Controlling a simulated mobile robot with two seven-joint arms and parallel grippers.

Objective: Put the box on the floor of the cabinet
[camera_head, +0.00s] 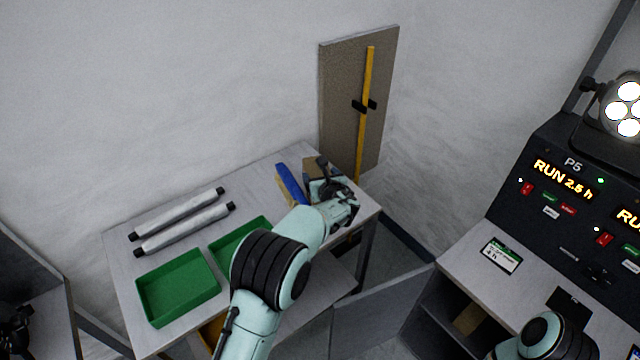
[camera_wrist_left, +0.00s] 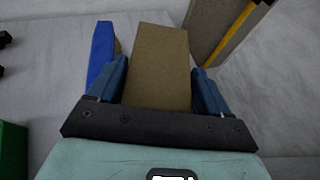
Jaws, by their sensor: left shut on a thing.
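A brown box (camera_wrist_left: 158,65) stands between the two blue fingers of my left gripper (camera_wrist_left: 160,88), which is shut on it. In the head view the box (camera_head: 314,167) shows only in part behind my left gripper (camera_head: 328,182), over the right end of the grey table. I cannot tell whether the box still touches the tabletop. The cabinet (camera_head: 428,322) is at the lower right, under the console counter, with an open front and a grey door (camera_head: 378,312) swung out to the left. Its floor is mostly hidden. Part of my right arm shows at the bottom right, but its gripper does not.
A blue item (camera_head: 289,184) stands close left of the box. Two green trays (camera_head: 178,287) and two grey rolls (camera_head: 180,214) lie on the table (camera_head: 118,245). A brown board (camera_head: 342,105) with a yellow strip is at the wall. A lit console (camera_head: 575,190) stands right.

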